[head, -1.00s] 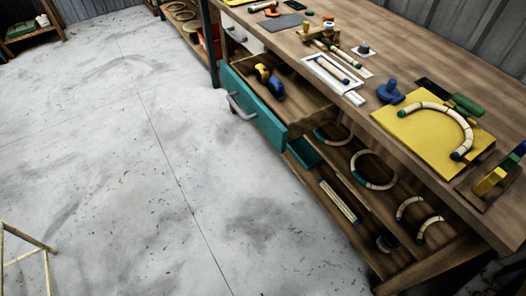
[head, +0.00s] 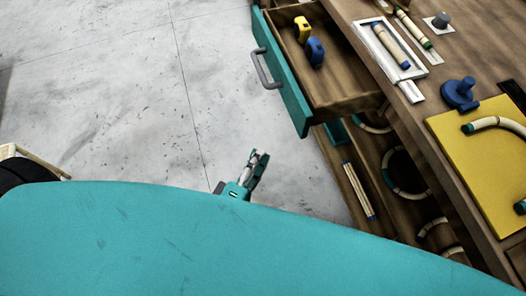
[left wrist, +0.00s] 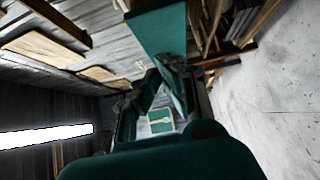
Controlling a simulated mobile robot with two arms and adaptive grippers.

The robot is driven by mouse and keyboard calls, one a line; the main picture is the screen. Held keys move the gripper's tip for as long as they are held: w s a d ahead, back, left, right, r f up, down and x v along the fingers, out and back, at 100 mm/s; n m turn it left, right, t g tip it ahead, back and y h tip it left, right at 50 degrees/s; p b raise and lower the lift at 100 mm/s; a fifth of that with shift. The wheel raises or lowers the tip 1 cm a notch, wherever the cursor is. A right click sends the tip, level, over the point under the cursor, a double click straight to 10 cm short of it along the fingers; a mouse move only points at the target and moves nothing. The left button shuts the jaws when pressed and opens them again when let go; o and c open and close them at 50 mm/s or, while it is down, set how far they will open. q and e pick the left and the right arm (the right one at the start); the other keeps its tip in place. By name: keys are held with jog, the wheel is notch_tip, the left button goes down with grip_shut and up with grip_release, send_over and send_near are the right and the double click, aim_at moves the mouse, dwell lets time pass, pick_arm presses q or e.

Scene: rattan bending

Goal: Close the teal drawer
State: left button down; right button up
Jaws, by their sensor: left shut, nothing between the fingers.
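The teal drawer (head: 285,75) stands pulled out of the wooden workbench, with a grey bar handle (head: 264,69) on its front. A yellow clamp-like piece (head: 302,30) and a blue one (head: 315,51) lie inside it. My left gripper (head: 259,160) is shut and empty, over the floor below and to the left of the drawer front, apart from it. Its fingers also show in the left wrist view (left wrist: 153,92). My right gripper is not in view.
The bench top carries a white tray (head: 410,72), a blue knobbed piece (head: 459,92) and a yellow board (head: 470,150) with a bent rattan piece. Lower shelves hold rattan rings and sticks. The concrete floor (head: 130,100) left of the drawer is clear.

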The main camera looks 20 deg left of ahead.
pick_arm(q)
jog(key=w+d, duration=0.1)
jog(key=w, duration=0.2)
jog(key=w+d+p, duration=0.1)
jog(key=w+d, duration=0.1)
jog(key=w, duration=0.1)
jog(key=w+d, duration=0.1)
jog(key=w, duration=0.3)
jog(key=shift+d, duration=0.4)
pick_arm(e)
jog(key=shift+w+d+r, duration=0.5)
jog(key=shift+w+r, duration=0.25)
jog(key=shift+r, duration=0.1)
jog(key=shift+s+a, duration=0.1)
